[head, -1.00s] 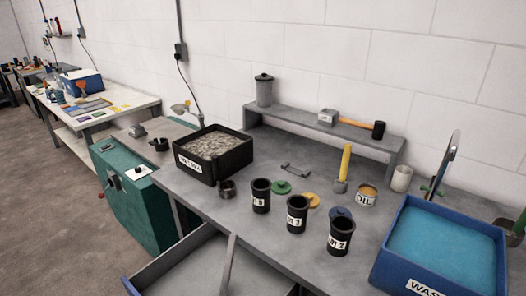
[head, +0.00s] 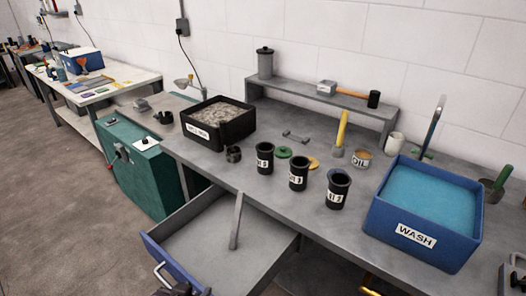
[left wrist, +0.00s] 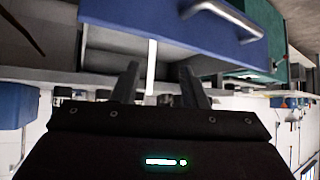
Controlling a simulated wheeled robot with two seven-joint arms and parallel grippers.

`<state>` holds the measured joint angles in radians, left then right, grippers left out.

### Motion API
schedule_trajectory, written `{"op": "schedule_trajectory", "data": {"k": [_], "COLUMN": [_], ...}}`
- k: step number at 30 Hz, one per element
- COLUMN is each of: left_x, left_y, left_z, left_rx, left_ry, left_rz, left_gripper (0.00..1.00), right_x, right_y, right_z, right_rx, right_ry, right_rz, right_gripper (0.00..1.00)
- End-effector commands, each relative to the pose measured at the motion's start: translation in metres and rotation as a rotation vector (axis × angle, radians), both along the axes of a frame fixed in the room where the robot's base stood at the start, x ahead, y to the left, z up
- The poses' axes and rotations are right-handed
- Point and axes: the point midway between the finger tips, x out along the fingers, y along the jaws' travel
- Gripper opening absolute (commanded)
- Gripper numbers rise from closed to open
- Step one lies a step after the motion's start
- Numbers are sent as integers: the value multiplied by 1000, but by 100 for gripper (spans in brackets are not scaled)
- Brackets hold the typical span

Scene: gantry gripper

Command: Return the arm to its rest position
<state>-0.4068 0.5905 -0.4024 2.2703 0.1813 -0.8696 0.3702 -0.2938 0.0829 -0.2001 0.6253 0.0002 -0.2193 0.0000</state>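My left gripper (head: 182,291) is at the bottom edge of the head view, beside the handle (head: 163,272) of an open drawer. In the left wrist view my left gripper (left wrist: 160,84) has its two dark fingers spread apart with nothing held between them. The drawer's blue front (left wrist: 180,18) and metal handle (left wrist: 222,14) lie beyond the fingers there, apart from them. The drawer (head: 205,230) is pulled out under the grey bench, with a grey bar (head: 237,222) across its opening. My right gripper cannot be made out.
On the bench (head: 300,218) stand black pots (head: 338,190), a tray of pale bits (head: 246,126), and a blue WASH tub (head: 400,236). A green cabinet (head: 140,175) stands left. Floor at left (head: 60,200) is clear.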

Motion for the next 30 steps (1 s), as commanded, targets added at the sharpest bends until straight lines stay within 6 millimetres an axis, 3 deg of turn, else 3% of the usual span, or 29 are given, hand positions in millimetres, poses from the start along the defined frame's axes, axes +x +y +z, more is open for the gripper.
{"op": "schedule_trajectory", "data": {"k": [11,21,30], "left_x": [-44,-104,-86], "left_y": [16,37,34], "left_z": [6,11,-75], "left_rx": [65,101,111], "left_ry": [272,551,581], "left_rz": [51,50,40], "left_gripper": [39,39,39], "right_x": [-10,-10,-9], "right_y": [-2,2,5], "right_z": [-1,-1,-1], "right_rx": [-3,2,6], "right_ry": [16,15,13], "right_rz": [0,-2,-2], "right_gripper": [34,34,34]}}
